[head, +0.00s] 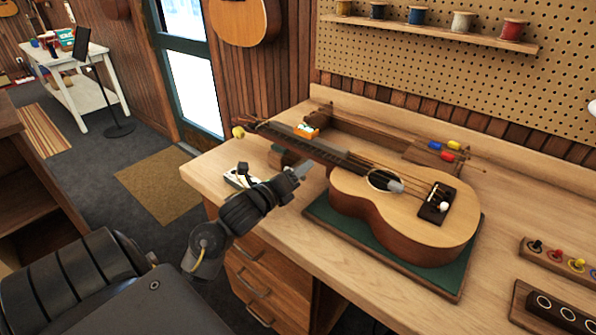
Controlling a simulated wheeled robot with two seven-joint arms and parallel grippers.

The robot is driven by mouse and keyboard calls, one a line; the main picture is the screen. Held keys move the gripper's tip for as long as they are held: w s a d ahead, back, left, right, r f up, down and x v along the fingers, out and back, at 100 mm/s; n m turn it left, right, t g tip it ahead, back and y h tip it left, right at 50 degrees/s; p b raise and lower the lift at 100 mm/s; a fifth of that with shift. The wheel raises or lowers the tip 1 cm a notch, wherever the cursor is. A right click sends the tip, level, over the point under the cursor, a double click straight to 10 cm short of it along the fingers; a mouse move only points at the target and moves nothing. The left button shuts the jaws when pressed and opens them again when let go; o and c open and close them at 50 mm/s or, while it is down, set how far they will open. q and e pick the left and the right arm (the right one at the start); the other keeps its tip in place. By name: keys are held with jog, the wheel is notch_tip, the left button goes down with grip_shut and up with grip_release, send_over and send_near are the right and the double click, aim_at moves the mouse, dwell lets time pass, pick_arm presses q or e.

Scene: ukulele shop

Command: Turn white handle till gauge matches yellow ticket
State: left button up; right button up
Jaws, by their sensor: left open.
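A ukulele (405,205) lies face up on a green mat (330,218) on the wooden bench, its neck pointing to the upper left. A small orange device with a pale green face (307,130), perhaps the gauge, is beside the neck; its reading is too small to make out. A yellow knob (238,131) shows at the headstock end. A small white item (236,177) lies at the bench's left edge, partly behind my arm. I cannot clearly pick out the white handle or the yellow ticket. My left gripper (299,172) is open and empty in front of the neck.
The bench top (505,220) is clear right of the ukulele. A wooden rack with coloured pegs (558,258) and a dark block with rings (556,310) are at the right. Red, yellow and blue-handled tools (447,152) lie behind. A spool shelf (430,31) hangs above.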

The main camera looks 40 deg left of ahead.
pick_arm(q)
grip_shut()
dwell(1.3)
grip_release()
